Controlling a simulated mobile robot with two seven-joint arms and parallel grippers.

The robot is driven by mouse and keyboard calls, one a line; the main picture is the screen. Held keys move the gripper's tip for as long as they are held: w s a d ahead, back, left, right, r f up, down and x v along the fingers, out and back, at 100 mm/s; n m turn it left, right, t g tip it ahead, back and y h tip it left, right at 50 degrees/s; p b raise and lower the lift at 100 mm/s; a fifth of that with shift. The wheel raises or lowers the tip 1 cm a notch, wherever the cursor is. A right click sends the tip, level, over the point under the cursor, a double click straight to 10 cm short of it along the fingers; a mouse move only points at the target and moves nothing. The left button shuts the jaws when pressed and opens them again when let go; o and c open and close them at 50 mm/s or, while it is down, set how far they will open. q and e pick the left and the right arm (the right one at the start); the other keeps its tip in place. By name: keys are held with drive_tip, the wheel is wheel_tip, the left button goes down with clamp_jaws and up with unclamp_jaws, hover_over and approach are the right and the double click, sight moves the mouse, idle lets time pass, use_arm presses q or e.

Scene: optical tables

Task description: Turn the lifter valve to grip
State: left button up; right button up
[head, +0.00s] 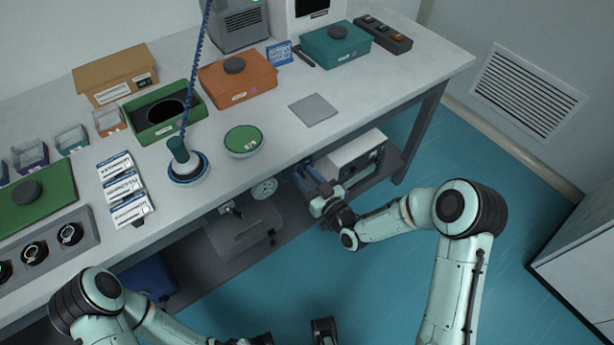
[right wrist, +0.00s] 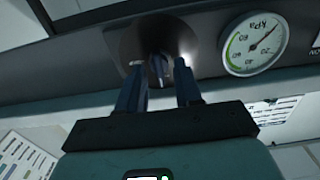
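A dark valve handle (right wrist: 158,68) sits in a round, shiny recess on a dark panel in the right wrist view. I take it for the lifter valve; its marked setting cannot be read. My right gripper (right wrist: 160,88) is open, its two blue-black fingers on either side of the handle with a visible gap to each. In the head view the right gripper (head: 311,180) is at the table's front edge, where it hides the valve.
A kPa gauge (right wrist: 255,43) is right of the valve; it also shows below the table edge (head: 264,188). A white instrument (head: 352,158) stands on the lower shelf beside the right gripper. A green-lidded bowl (head: 243,140) and several boxes stand on the table (head: 340,113).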

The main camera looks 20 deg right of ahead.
clamp_jaws()
use_arm(q)
drive_tip(key=shift+w+f, duration=0.1)
drive_tip(key=shift+f, duration=0.1)
use_arm(e)
drive_tip(key=shift+m, duration=0.4)
drive_tip(key=m, duration=0.5)
drive_tip(key=m+b, duration=0.1)
drive_tip(key=m, duration=0.9)
drive_tip(key=shift+w+d+f+b, duration=0.15)
drive_tip(key=shift+d+b, duration=0.1)
drive_tip(key=shift+b, duration=0.15)
use_arm(q)
drive_tip(key=shift+w+f, duration=0.2)
drive_tip(key=shift+f, duration=0.25)
use_arm(e)
drive_tip(key=shift+m, duration=1)
drive_tip(key=shift+f, duration=0.1)
